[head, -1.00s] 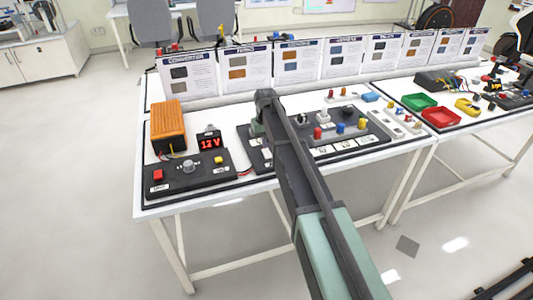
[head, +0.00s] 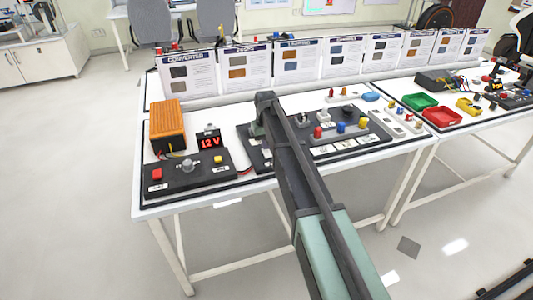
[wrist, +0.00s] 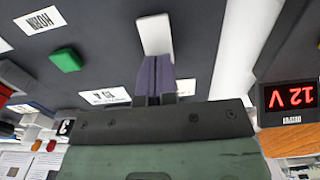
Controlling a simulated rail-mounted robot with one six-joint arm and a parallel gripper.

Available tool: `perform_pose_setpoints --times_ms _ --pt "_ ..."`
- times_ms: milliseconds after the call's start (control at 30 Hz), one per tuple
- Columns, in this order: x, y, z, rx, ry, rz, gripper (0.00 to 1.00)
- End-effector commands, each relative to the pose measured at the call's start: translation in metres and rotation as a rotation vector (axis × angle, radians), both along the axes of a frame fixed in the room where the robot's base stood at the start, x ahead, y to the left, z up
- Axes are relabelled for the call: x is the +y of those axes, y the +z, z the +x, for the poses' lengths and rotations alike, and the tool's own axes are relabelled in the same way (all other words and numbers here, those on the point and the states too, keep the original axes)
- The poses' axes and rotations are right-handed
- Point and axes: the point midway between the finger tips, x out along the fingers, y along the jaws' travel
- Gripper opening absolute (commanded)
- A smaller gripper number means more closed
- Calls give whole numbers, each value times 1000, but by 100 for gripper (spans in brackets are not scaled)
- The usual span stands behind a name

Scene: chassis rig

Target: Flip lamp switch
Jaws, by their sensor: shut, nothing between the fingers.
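In the wrist view, my gripper (wrist: 157,70) is shut, its dark purple fingers pressed together with nothing between them. Its tips are right at the lower end of a white lever-like piece (wrist: 154,34) on the dark control panel (wrist: 215,30). This piece appears to be the lamp switch; I cannot tell whether the tips touch it. A white label (wrist: 105,96) lies left of the fingers, upside down and too small to read surely. In the head view the panel (head: 246,133) is partly covered by my arm, which hides the gripper and the switch.
A green button (wrist: 66,60) sits beside an upside-down HORN label (wrist: 40,20). Colored posts (head: 341,127) stand right of my arm.

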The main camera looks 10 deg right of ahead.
Motion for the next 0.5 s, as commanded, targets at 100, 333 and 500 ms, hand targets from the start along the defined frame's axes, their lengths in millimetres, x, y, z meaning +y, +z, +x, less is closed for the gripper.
perform_pose_setpoints --times_ms 100,333,500 --pt "0 -3 0 0 0 0 0" --pt "0 -6 0 0 0 0 0" --pt "0 -9 0 0 0 0 0"
